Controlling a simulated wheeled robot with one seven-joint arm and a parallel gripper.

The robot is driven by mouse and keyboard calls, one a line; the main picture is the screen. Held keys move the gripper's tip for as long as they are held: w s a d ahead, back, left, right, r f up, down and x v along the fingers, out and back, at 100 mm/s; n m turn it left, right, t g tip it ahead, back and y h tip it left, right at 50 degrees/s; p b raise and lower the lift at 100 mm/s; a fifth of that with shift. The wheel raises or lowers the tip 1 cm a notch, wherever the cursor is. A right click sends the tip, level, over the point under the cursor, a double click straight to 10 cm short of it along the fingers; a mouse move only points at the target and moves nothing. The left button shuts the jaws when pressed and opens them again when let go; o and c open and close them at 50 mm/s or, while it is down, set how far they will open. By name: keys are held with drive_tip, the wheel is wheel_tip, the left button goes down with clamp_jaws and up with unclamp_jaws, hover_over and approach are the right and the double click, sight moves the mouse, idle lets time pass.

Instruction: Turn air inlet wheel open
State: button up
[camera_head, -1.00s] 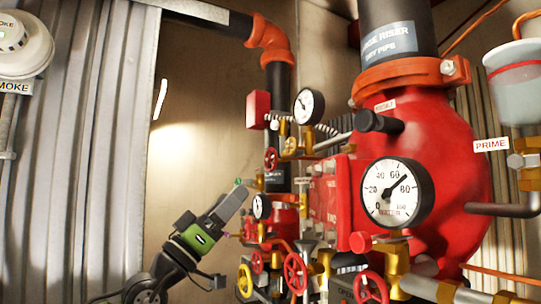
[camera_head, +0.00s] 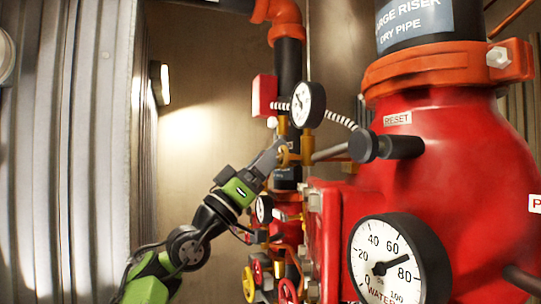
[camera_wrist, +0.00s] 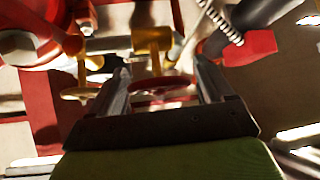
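My gripper (camera_head: 276,152) is raised to the small brass valve fittings (camera_head: 293,157) below the upper gauge. In the wrist view my gripper (camera_wrist: 160,68) is open, with one finger on each side of a red handwheel (camera_wrist: 163,82) on a brass stem. The fingers look apart from its rim, but I cannot tell whether either touches. No label readable here says which wheel is the air inlet. In the head view my gripper hides the red wheel.
The upper gauge (camera_head: 308,104) and a striped hose (camera_head: 340,118) are close to the right of my gripper. The big red riser body (camera_head: 450,160) and the water gauge (camera_head: 395,262) fill the right. Lower wheels (camera_head: 288,290) are below. The left has free room before the corrugated wall (camera_head: 70,150).

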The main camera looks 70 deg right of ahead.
drive_tip(key=shift+a, duration=0.2)
drive_tip(key=shift+c, duration=1.1)
drive_tip(key=shift+d+f, duration=0.1)
drive_tip(key=shift+d, duration=0.1)
drive_tip(key=c, duration=0.6)
drive_tip(key=shift+n+t, duration=0.5)
drive_tip(key=n+t+h, duration=0.1)
drive_tip(key=n+t, duration=0.1)
drive_tip(key=n, duration=0.1)
drive_tip(key=n+t+h+b, duration=0.1)
drive_tip(key=n+t, duration=0.1)
drive_tip(key=t, duration=0.1)
drive_tip(key=shift+d+f+n+b, duration=0.1)
drive_tip(key=shift+f+n+b, duration=0.05)
drive_tip(key=shift+n+b, duration=0.2)
drive_tip(key=shift+w+d+f+n+t+y+p, duration=0.1)
drive_tip(key=shift+n+t+y+p, duration=0.5)
drive_tip(key=shift+n+t, duration=1.25)
drive_tip(key=shift+w+d+f+n+t+y+p, duration=0.1)
drive_tip(key=shift+n+t+y, duration=0.9)
drive_tip(key=shift+n, duration=1.5)
drive_tip(key=shift+d+f+n+t+y+p, duration=0.1)
drive_tip(key=shift+n+t+y+p, duration=0.2)
drive_tip(key=shift+n+t+y, duration=1.05)
drive_tip(key=shift+f+n+h, duration=0.1)
drive_tip(key=shift+n+h, duration=0.35)
drive_tip(key=shift+n, duration=0.7)
